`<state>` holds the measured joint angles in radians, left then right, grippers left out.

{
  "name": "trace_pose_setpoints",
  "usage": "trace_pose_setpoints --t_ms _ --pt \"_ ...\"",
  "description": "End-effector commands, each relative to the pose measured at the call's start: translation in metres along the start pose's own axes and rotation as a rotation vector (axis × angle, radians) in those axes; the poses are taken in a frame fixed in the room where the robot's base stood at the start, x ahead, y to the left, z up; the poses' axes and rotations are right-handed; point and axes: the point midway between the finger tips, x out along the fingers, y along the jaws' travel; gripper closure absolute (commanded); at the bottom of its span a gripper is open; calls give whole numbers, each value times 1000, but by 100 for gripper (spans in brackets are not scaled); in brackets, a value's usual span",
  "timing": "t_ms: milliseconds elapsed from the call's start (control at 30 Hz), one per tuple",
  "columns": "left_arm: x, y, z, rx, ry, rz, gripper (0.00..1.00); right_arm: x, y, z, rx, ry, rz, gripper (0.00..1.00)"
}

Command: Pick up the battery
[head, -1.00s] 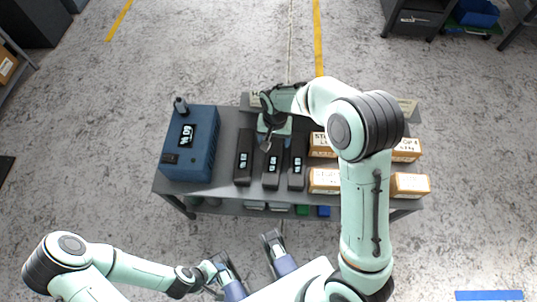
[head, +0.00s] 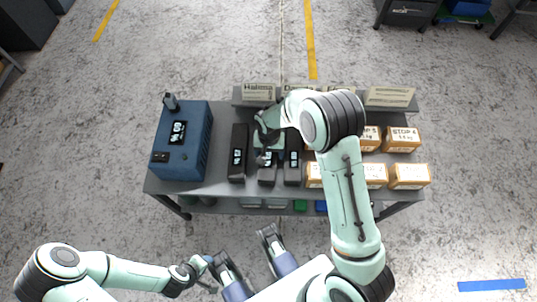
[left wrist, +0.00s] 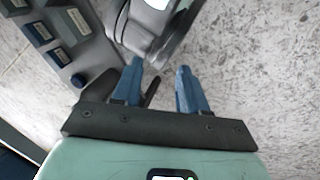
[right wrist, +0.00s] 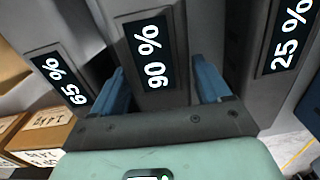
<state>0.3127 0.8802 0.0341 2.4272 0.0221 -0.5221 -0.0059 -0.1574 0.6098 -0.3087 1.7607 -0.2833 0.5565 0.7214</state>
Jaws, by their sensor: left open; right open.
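Three dark batteries stand in a row on the grey table. In the right wrist view their labels read 65 % (right wrist: 62,80), 90 % (right wrist: 165,85) and 25 % (right wrist: 287,40). In the head view they are the left battery (head: 238,165), the middle battery (head: 267,179) and the right battery (head: 293,175). My right gripper (right wrist: 165,92) is open, with its blue fingers on either side of the 90 % battery. I cannot tell whether they touch it. In the head view my right gripper (head: 267,158) partly hides the middle battery. My left gripper (left wrist: 160,88) is open and empty, away from the table.
A blue box with a display (head: 197,155) stands at the table's left end. Several brown boxes (head: 408,176) fill the right side, and pale labelled boxes (head: 390,97) line the back. A lower shelf (head: 230,208) holds small bins. The surrounding floor is largely clear.

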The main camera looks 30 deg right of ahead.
Motion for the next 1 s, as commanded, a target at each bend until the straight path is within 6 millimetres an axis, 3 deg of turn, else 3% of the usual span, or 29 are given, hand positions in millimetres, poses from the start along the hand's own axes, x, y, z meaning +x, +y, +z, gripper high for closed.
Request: trace_pose_setpoints --t_ms 167,400,767,1000 --pt "-1 0 0 0 2 0 57 -1 0 0 0 1 -1 23" --pt "-1 0 0 0 1 0 57 -1 0 0 -1 1 -1 98" --pt "-2 1 1 1 -3 1 57 -6 -2 -1 -1 5 -5 100" --pt "-12 4 14 4 -37 3 57 -39 -2 -2 -1 7 -7 100"
